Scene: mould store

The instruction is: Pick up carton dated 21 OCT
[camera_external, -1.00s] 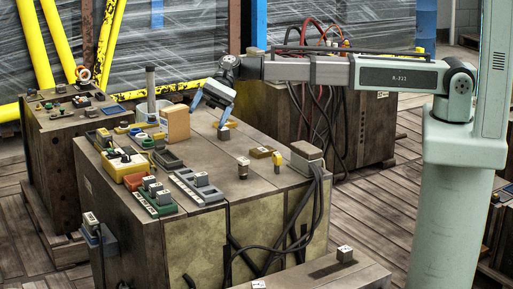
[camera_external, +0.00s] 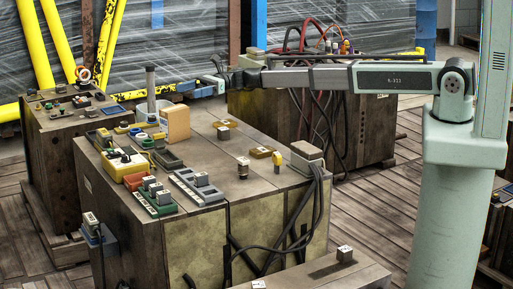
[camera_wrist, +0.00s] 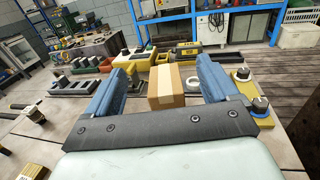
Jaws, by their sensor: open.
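A tan cardboard carton (camera_external: 178,124) stands upright near the back of the large table in the external view. In the wrist view the carton (camera_wrist: 166,88) shows between the two fingers, with a lighter strip of tape down its middle. No date can be read on it. My gripper (camera_external: 198,92) is level, pointing left, above and to the right of the carton in the external view. In the wrist view my gripper (camera_wrist: 165,63) has its blue fingers wide apart. The carton appears beyond the palm, and no contact with the fingers shows.
A grey cylinder in a pale holder (camera_external: 151,92) stands behind the carton. Table surface between is clear.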

